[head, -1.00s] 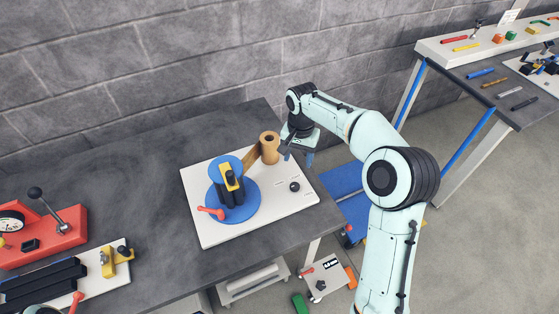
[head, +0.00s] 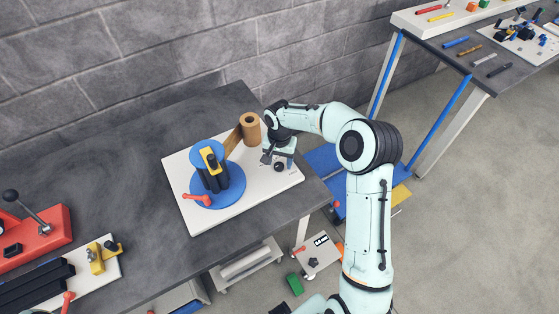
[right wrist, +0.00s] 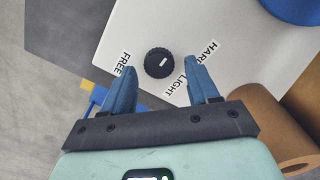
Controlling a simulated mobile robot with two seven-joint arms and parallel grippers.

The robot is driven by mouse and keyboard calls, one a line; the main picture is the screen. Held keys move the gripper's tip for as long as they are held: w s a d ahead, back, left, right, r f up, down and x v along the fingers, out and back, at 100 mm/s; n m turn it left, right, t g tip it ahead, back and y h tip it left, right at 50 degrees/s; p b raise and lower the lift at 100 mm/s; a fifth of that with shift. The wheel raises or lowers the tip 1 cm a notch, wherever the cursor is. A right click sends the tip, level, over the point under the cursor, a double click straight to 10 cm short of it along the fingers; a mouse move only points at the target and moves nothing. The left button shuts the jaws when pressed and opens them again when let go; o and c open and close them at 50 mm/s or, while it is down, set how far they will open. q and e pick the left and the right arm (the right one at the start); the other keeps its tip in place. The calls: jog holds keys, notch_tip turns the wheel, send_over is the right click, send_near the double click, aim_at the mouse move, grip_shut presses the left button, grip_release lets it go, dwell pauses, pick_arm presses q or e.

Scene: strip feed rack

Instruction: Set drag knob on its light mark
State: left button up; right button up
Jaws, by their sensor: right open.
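The drag knob (right wrist: 159,65) is a small black ribbed dial on a white plate (right wrist: 130,28). Its white pointer line slants to the upper right in the right wrist view, toward the HARD label (right wrist: 209,48) side. The LIGHT label (right wrist: 174,84) is below right of the knob and the FREE label (right wrist: 124,62) is to its left. My right gripper (right wrist: 160,69) is open, with its blue fingertips on either side of the knob in the picture; contact cannot be told. In the head view the knob (head: 278,167) shows just by the right gripper (head: 277,161). My left gripper is out of view.
A blue reel (head: 232,190) with a yellow-topped post and red handle stands on the plate, left of the knob. A brown roll (head: 250,131) with a strip stands behind, close to my right wrist. The table's right edge is near the plate. A red fixture (head: 38,240) is far left.

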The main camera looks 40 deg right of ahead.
jog(key=shift+f, duration=0.2)
jog(key=c, duration=1.1)
jog(key=shift+o, duration=0.2)
jog(key=shift+n, duration=0.3)
jog(key=n, duration=0.5)
jog(key=shift+w+a+p, duration=0.15)
jog(key=shift+p, duration=0.15)
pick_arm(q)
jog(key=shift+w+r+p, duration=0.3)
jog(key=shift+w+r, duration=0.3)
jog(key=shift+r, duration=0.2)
pick_arm(e)
jog(key=n, duration=0.6)
jog(key=shift+a, duration=0.15)
